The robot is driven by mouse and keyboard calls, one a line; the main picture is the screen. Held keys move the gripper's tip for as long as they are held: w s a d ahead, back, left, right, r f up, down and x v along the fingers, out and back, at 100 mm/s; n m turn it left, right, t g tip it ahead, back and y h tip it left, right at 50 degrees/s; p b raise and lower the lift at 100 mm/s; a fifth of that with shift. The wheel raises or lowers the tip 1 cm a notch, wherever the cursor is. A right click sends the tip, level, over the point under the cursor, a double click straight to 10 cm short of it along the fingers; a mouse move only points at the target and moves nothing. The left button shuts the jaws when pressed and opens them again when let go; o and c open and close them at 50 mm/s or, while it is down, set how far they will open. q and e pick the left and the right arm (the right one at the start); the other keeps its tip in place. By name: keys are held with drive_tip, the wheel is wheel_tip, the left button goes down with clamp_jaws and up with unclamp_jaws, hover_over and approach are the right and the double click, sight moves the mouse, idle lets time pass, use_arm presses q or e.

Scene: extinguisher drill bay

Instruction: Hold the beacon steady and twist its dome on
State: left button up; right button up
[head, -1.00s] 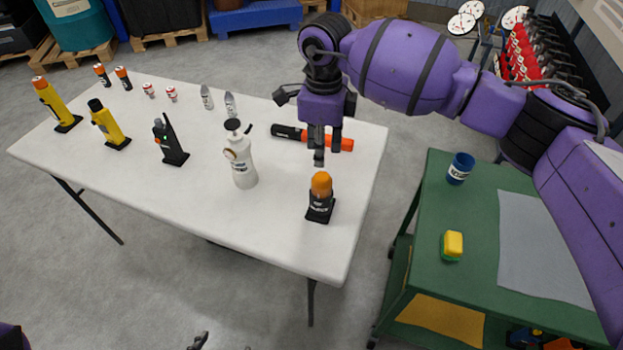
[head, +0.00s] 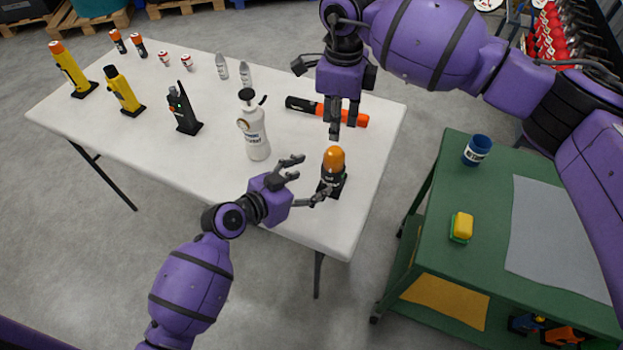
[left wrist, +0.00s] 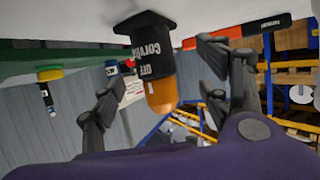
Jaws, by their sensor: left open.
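The beacon (head: 332,183) stands upright near the table's front right corner, with a black base and body and lettering. Its orange dome (head: 333,159) sits on top of the body. In the left wrist view the black body (left wrist: 148,50) and the dome (left wrist: 161,96) show between my fingers. My left gripper (head: 312,178) is open at the beacon's left side, one finger close to its body; I cannot tell whether it touches. My right gripper (head: 343,128) points down above and behind the dome, empty, its fingers apart.
A white spray bottle (head: 254,135) stands left of the beacon, near my left gripper. A black and orange torch (head: 304,105) lies behind my right gripper. A green cart (head: 440,200) stands to the right. Several other items stand farther left on the table (head: 190,70).

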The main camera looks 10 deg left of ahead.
sight(333, 172)
use_arm(q)
drive_tip(key=shift+w+d+r, duration=0.1)
drive_tip(key=shift+w+d, duration=0.05)
drive_tip(key=shift+d, duration=0.3)
drive_tip(key=shift+w+d, duration=0.2)
drive_tip(key=shift+d, duration=0.05)
drive_tip(key=x, duration=0.7)
drive_tip(key=shift+s, duration=0.15)
